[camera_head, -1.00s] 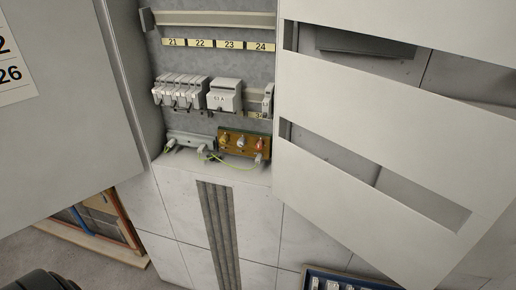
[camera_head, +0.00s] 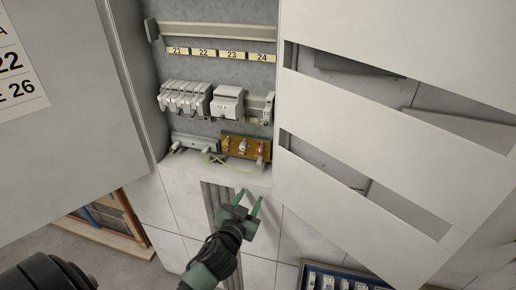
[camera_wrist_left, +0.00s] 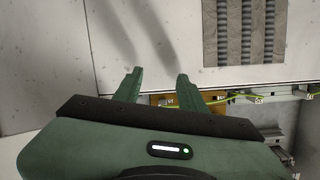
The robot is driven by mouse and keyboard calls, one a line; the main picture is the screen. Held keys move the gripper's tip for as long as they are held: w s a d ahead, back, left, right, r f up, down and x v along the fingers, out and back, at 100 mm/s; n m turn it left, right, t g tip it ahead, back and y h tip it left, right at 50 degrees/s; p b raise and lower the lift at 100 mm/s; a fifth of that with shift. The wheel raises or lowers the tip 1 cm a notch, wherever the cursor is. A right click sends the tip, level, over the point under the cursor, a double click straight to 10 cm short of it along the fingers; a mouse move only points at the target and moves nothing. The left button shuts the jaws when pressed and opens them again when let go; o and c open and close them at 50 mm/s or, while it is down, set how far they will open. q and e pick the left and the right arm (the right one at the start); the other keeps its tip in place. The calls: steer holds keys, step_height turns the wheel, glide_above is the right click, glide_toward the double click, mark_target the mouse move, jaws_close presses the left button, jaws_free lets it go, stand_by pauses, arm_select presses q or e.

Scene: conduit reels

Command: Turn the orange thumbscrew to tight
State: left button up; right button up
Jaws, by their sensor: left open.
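A brass-coloured terminal block (camera_head: 232,154) sits low in the open cabinet in the head view. It carries a small row of thumbscrews. The rightmost looks reddish-orange (camera_head: 261,148), the middle one pale, the left one yellowish; they are too small to read how far each is turned. My left gripper (camera_head: 250,194) is open and empty, below and in front of the block, fingers pointing up toward it. In the left wrist view its two green fingers (camera_wrist_left: 156,76) are spread apart; the brass block (camera_wrist_left: 158,100) is partly hidden behind them. My right gripper is not in view.
A grey terminal bar (camera_head: 196,142) is left of the block, with a yellow-green wire (camera_head: 225,162) below. Breakers (camera_head: 186,98) sit on the rail above. A slotted white panel (camera_head: 390,120) stands close on the right, a grey door (camera_head: 65,120) on the left.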

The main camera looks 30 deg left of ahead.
mark_target(259, 152)
arm_select(q)
step_height(259, 152, up, 10)
steer(key=w+t, duration=0.1)
steer(key=t, duration=0.2)
steer(key=w, duration=0.2)
steer(key=w+a+p, duration=0.1)
steer(key=w, duration=0.2)
steer(key=w+p, duration=0.1)
steer(key=w, duration=0.1)
steer(key=shift+w+a+r, duration=0.3)
steer(key=shift+w+a, duration=0.05)
steer(key=shift+a, duration=0.05)
jaws_close()
